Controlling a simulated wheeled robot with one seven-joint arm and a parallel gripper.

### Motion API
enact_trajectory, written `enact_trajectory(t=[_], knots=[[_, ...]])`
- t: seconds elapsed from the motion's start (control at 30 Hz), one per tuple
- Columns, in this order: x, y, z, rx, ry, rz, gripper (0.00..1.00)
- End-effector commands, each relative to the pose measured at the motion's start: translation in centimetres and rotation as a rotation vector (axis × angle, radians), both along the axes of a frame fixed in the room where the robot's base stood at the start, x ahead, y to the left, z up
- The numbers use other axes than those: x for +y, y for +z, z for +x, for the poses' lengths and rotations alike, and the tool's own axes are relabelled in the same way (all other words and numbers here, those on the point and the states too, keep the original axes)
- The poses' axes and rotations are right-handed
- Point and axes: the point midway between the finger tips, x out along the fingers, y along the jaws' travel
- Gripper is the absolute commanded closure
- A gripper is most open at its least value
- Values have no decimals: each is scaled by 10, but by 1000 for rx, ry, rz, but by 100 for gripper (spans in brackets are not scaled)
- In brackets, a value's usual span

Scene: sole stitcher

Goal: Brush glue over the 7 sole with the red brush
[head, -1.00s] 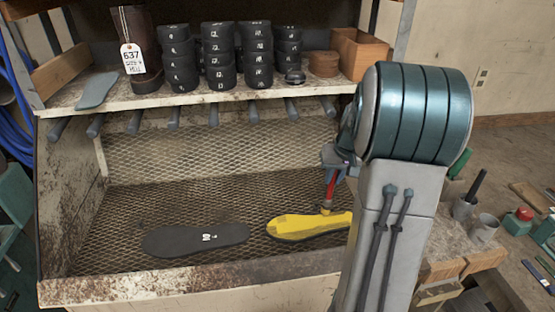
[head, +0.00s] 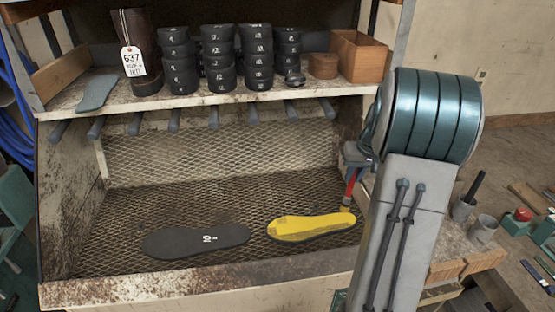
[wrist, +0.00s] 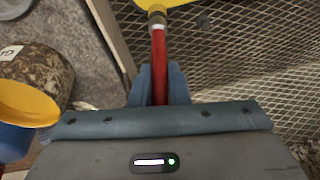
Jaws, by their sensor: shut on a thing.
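My gripper (head: 352,160) is shut on the red brush (head: 349,187), near the right side of the mesh shelf; the brush points down. In the wrist view the red handle (wrist: 158,65) stands between my blue fingers (wrist: 158,85), with its metal collar just short of a yellow surface at the top. A sole (head: 310,226) lies on the mesh, mostly covered in yellow, with small uneven patches; the brush tip is at or just above its right end, contact unclear. Its number is not visible. A bare dark sole (head: 196,241) with a white marking, seemingly 10, lies to the left.
The mesh shelf (head: 240,195) has a dirty front ledge (head: 150,287). An upper shelf above holds black cups (head: 216,60), a tagged boot (head: 137,50) and wooden boxes. In the wrist view a pot with yellow contents (wrist: 27,102) stands at left.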

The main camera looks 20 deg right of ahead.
Motion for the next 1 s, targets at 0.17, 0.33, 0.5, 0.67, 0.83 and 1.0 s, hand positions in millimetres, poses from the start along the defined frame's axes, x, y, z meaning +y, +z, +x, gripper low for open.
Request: enact_trajectory(t=[0.17, 0.33, 0.5, 0.67, 0.83, 1.0], knots=[[2, 23, 2, -4, 3, -3, 100], [3, 34, 2, -3, 4, -2, 100], [3, 45, 2, -4, 6, -3, 100], [4, 56, 3, -4, 7, -3, 100], [6, 67, 3, -4, 10, -2, 100], [6, 74, 4, -4, 12, -3, 100]])
